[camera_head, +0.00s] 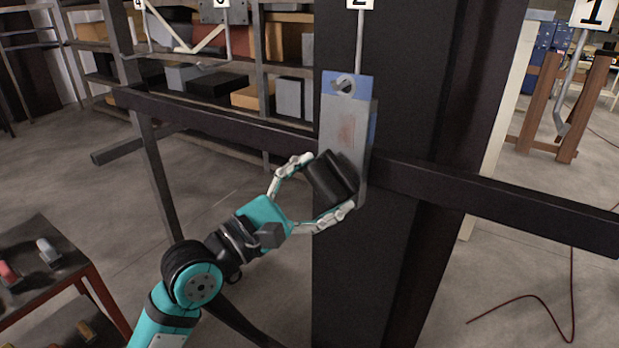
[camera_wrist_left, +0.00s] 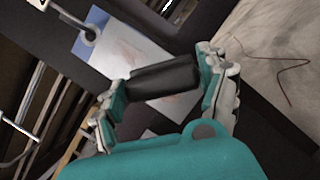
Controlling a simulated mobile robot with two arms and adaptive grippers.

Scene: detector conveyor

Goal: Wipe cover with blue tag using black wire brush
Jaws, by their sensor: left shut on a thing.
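The cover (camera_head: 341,130) is a grey plate with a blue tag (camera_head: 345,84) at its top. It hangs from a hook under sign 2, in front of the dark column, and has a faint reddish smear on its face. My left gripper (camera_head: 320,187) is shut on a black block-shaped thing, the black wire brush (camera_head: 331,180), at the cover's lower part. Whether the brush touches the cover is hard to tell. In the left wrist view the brush (camera_wrist_left: 163,78) lies between the fingers, with the cover (camera_wrist_left: 124,43) behind it. My right gripper is not in view.
A dark horizontal rail (camera_head: 225,118) crosses behind the cover. A dark column (camera_head: 400,80) stands behind it. A low table (camera_head: 40,262) with small red and grey items is at the left. Shelves with boxes (camera_head: 210,88) stand at the back.

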